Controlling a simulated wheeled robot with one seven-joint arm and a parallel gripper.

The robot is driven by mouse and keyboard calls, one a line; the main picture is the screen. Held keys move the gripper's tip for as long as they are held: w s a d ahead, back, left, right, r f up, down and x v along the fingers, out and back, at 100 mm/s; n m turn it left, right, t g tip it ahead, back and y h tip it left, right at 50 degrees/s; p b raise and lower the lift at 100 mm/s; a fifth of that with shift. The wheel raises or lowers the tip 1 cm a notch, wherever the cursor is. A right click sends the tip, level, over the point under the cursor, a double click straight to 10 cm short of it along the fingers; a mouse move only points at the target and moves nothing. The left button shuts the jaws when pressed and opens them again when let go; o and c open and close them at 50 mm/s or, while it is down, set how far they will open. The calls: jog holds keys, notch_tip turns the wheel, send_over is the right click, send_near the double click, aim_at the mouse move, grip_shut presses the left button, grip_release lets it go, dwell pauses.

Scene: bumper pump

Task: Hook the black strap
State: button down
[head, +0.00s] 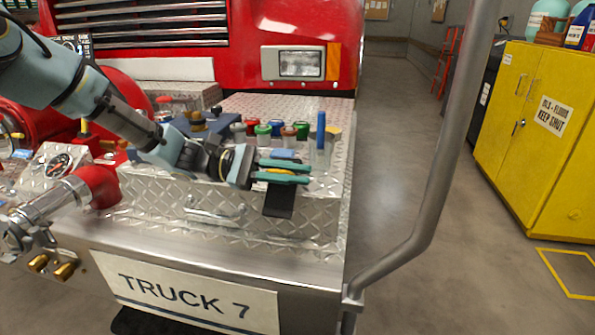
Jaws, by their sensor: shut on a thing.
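The black strap (279,201) hangs down from my gripper (300,173), over the front of the diamond-plate box on the truck's bumper. My gripper has teal fingers and is shut on the strap. A small yellow piece shows between the fingers; I cannot tell whether it belongs to the strap. The strap's lower end hangs in front of the plate, and I cannot tell whether it touches it. The strap's upper part is hidden by the fingers. No hook for it can be made out.
Several coloured caps (263,130) stand on the diamond-plate deck behind my gripper, beside an upright blue item (321,130). A metal handle (213,212) is on the box's front. A grey grab rail (437,180) rises at right. A red valve (98,185) is at left.

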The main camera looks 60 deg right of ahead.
aim_at(292, 211)
jog(key=f+m+b, duration=0.1)
jog(key=a+f+m+b, duration=0.1)
jog(key=f, duration=0.1)
jog(key=f+m+b, duration=0.1)
jog(key=f+b, duration=0.1)
jog(key=shift+s+a+m, duration=0.2)
jog(key=shift+a+m, duration=0.1)
notch_tip(292, 211, down, 2)
jog(key=shift+a+m+b, duration=0.15)
jog(key=shift+m+b, duration=0.6)
jog(key=shift+m, duration=0.15)
jog(key=shift+f+b, duration=0.35)
jog(key=shift+f, duration=0.25)
jog(key=c, duration=0.9)
grip_release()
jog(key=b+v, duration=0.1)
jog(key=v, duration=0.8)
jog(key=shift+w, duration=0.1)
jog(key=shift+w+a, duration=0.2)
jog(key=shift+w, duration=0.5)
